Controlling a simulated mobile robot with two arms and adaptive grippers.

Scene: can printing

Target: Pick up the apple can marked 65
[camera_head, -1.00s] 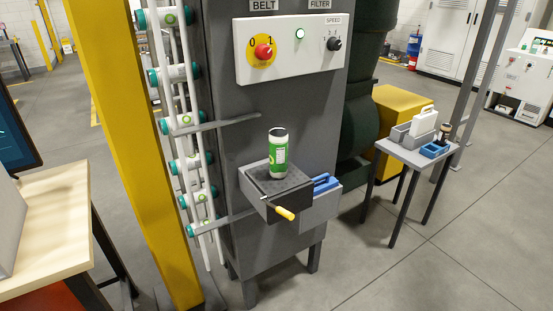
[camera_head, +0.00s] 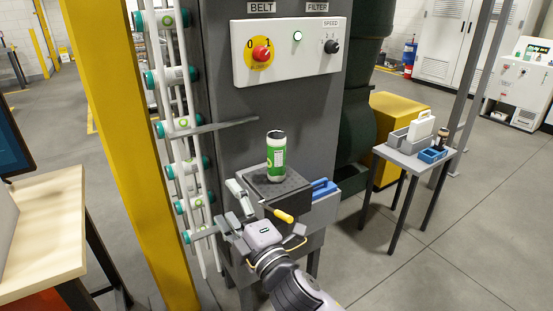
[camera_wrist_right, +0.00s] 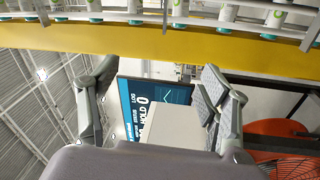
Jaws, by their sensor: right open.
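A green and white can (camera_head: 276,156) stands upright on the small dark platform (camera_head: 262,184) on the front of the grey machine. Its marking is too small to read. My right gripper (camera_head: 232,204) is in front of and below the can, to its left, apart from it. It also shows in the right wrist view (camera_wrist_right: 150,90), with its fingers spread and nothing between them. My left gripper is not in view.
A yellow-tipped lever (camera_head: 284,216) sticks out from the platform, close to my right gripper. A rack of several cans (camera_head: 182,124) and a yellow post (camera_head: 130,150) stand at the left. A wooden table (camera_head: 40,220) is at far left, a small side table (camera_head: 412,160) at right.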

